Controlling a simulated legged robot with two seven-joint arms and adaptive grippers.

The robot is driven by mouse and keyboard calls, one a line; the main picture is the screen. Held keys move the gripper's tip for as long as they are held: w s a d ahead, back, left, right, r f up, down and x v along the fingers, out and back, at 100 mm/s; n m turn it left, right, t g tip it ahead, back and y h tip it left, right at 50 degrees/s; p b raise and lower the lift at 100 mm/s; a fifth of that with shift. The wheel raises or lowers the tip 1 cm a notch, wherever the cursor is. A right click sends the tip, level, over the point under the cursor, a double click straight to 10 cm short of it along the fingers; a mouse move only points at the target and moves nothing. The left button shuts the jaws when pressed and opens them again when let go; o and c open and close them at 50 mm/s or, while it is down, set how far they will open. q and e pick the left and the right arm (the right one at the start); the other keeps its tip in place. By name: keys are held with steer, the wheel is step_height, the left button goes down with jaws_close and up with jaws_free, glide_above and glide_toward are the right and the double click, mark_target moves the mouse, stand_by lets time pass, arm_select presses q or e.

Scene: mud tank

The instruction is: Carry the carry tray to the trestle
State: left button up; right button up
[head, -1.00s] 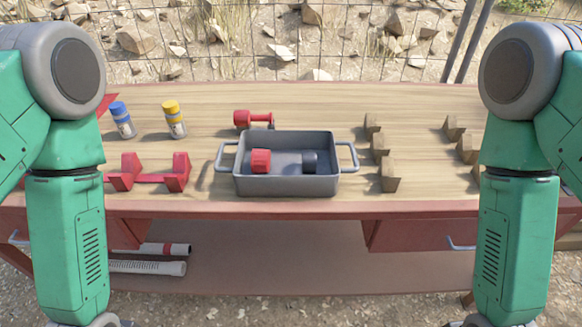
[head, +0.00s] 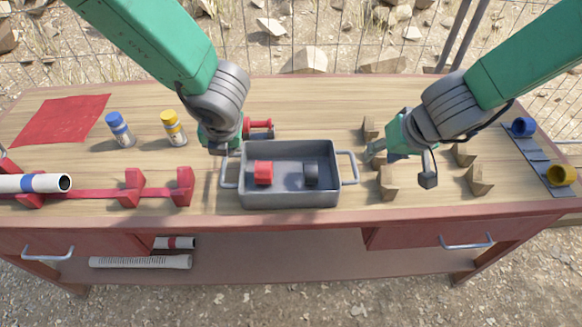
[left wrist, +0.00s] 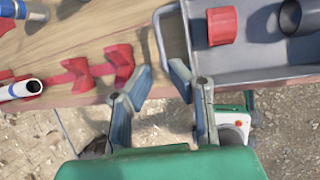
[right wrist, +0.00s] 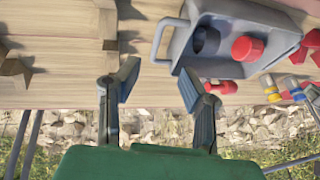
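The grey carry tray (head: 290,200) stands on the workbench with a handle at each end. A red part (head: 263,172) and a dark grey part (head: 311,173) lie inside it. My left gripper (head: 222,150) is over the tray's left handle in the head view. In the left wrist view its fingers (left wrist: 160,80) are apart and empty, close to that handle (left wrist: 170,35). My right gripper (head: 400,165) is to the right of the tray's right handle (head: 348,167). In the right wrist view its fingers (right wrist: 160,82) are apart and empty near the handle. I cannot make out the trestle.
Wooden blocks (head: 388,183) stand right of the tray under my right gripper. A red rack (head: 133,188) holding a white pipe (head: 38,183) is at left.

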mark_target(224, 166)
arm_select(q)
steer(key=shift+d, duration=0.15)
arm_select(e)
steer(key=shift+d+f, duration=0.1)
steer(key=shift+d, duration=0.1)
